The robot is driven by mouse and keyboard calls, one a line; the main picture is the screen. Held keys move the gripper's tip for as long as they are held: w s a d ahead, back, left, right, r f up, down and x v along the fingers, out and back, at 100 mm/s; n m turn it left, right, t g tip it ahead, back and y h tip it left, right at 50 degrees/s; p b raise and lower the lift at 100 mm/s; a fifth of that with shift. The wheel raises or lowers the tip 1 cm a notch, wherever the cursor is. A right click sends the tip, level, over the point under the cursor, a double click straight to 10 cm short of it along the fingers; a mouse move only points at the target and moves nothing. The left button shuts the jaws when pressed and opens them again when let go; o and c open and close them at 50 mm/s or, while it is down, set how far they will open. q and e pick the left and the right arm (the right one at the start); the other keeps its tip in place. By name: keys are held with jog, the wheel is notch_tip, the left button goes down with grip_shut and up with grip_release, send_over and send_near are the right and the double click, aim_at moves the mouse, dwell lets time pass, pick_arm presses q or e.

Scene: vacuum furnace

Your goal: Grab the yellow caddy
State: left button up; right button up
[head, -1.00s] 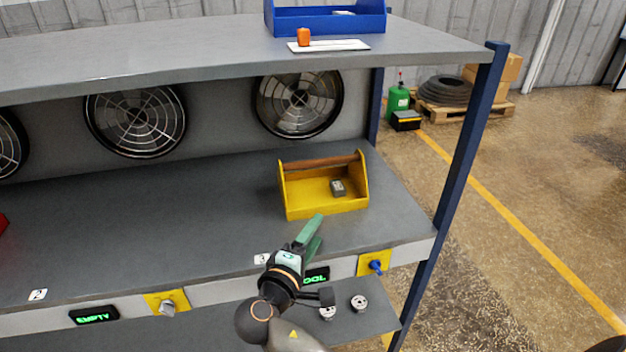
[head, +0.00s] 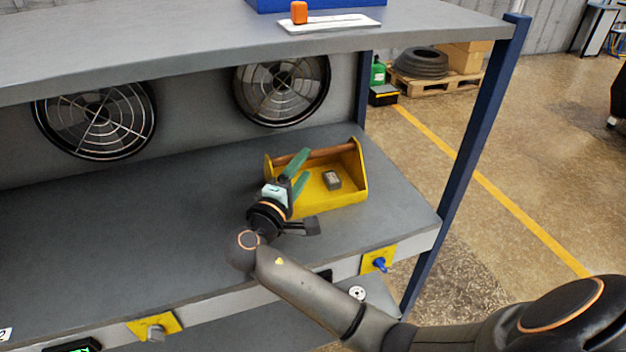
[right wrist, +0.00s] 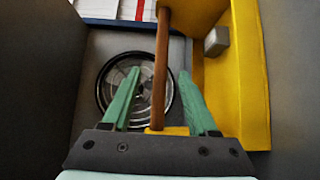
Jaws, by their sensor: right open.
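The yellow caddy (head: 330,202) stands on the grey middle shelf near its right end, with a brown wooden handle bar (head: 318,153) across its top and a small grey block (head: 332,180) inside. My right gripper (head: 300,168) is open at the caddy's left end, its green fingers near the handle bar. In the right wrist view the fingers (right wrist: 165,90) lie on either side of the handle (right wrist: 161,70), with gaps showing. The caddy's yellow wall (right wrist: 250,75) fills the right of that view. My left gripper is not in view.
The upper shelf (head: 180,50) overhangs the caddy's shelf and carries a blue bin (head: 330,4), an orange block (head: 299,12) and a white plate. A blue post (head: 465,165) rises at the right end. The middle shelf left of the caddy is clear.

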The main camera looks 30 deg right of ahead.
aim_at(311, 157)
jog(key=b+x, duration=0.1)
jog(key=x, duration=0.5)
jog(key=shift+f+b, duration=0.1)
jog(key=shift+b, duration=0.2)
grip_shut()
jog(key=shift+s, duration=0.1)
dwell(0.9)
